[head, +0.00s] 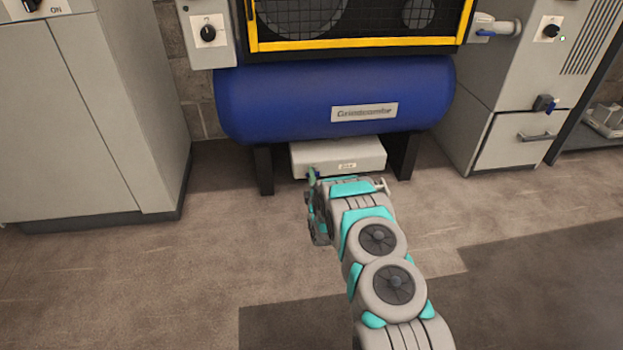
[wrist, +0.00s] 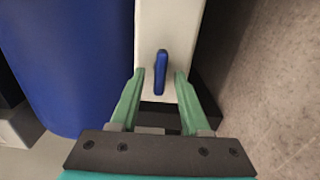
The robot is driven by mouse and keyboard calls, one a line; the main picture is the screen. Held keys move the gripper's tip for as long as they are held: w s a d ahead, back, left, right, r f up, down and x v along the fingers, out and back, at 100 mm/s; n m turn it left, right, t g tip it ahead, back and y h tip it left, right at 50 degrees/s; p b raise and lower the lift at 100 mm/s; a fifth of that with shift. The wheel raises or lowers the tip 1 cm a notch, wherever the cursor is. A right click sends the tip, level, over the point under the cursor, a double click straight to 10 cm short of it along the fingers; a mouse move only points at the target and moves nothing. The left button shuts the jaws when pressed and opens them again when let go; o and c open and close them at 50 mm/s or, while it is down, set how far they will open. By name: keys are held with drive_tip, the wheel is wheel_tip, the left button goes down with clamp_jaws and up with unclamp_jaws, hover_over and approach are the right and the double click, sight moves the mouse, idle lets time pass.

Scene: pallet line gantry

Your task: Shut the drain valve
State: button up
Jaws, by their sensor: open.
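My gripper (wrist: 160,75) is open, with one green finger on each side of the handle and a visible gap to each. I cannot tell how deep the handle lies between the fingertips. In the head view my gripper (head: 312,180) is at the box's left front corner and mostly hides the valve there.
The blue tank (head: 290,100) hangs just above the box on dark legs (head: 263,170). A grey cabinet (head: 90,110) stands at the left and another (head: 490,90) at the right, with a small blue valve (head: 545,103). The floor (head: 230,220) around my arm is clear.

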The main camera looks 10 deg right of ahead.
drive_tip(key=shift+s, duration=0.2)
drive_tip(key=s, duration=0.7)
drive_tip(key=shift+s+p, duration=0.25)
drive_tip(key=shift+p, duration=0.05)
wheel_tip(320, 180, up, 12)
drive_tip(key=d+m+g+p, duration=0.1)
drive_tip(key=m+g+p, duration=0.2)
drive_tip(key=m+g, duration=0.2)
drive_tip(key=s+r+m+g+p, duration=0.2)
drive_tip(key=s+r+m+g, duration=0.2)
drive_tip(key=s+r, duration=0.65)
drive_tip(key=s+r+m+g+p, duration=0.1)
drive_tip(key=s+r+m+g, duration=0.2)
drive_tip(key=s, duration=1.3)
drive_tip(key=s+r+m+g+p, duration=0.1)
drive_tip(key=s+r+m+g, duration=0.2)
drive_tip(key=s+r, duration=0.6)
drive_tip(key=s+r+m+g+p, duration=0.2)
drive_tip(key=s+r+m+g, duration=0.1)
drive_tip(key=s, duration=2)
wheel_tip(320, 180, up, 3)
drive_tip(key=shift+s+f+g, duration=0.1)
drive_tip(key=shift+s+g, duration=0.15)
drive_tip(key=shift+g, duration=0.65)
